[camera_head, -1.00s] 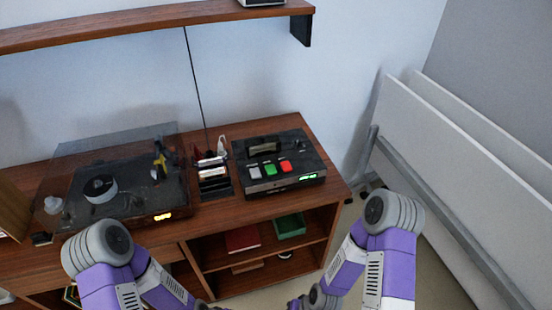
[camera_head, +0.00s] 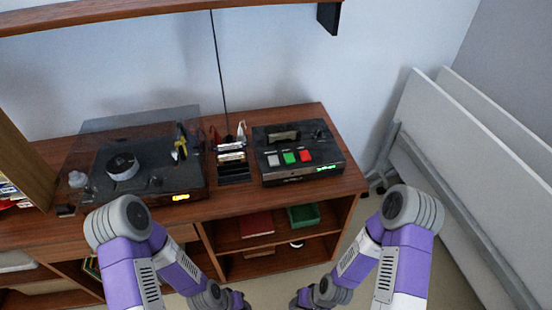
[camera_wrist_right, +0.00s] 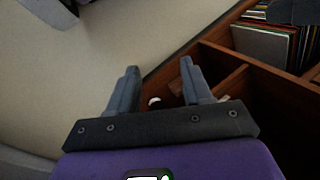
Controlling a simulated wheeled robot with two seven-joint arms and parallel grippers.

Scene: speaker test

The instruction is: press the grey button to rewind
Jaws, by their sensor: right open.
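The grey button (camera_head: 273,160) is on the sloped top of a black tape player (camera_head: 333,158), left of a green button (camera_head: 290,157) and a red button (camera_head: 306,155). The player sits at the right end of the wooden cabinet top. Its display glows green. In the head view both my arms are low at the front, well short of the player, and neither gripper's fingers show clearly. In the right wrist view my right gripper (camera_wrist_right: 158,80) is open and empty, with floor and wooden shelves beyond its fingers.
A turntable with a clear lid (camera_head: 125,165) stands left on the cabinet (camera_head: 225,202), with a small rack of cassettes (camera_head: 232,155) between it and the player. Shelves below hold a red book (camera_head: 256,225) and a green box (camera_head: 303,215). White panels (camera_head: 450,150) lean at right.

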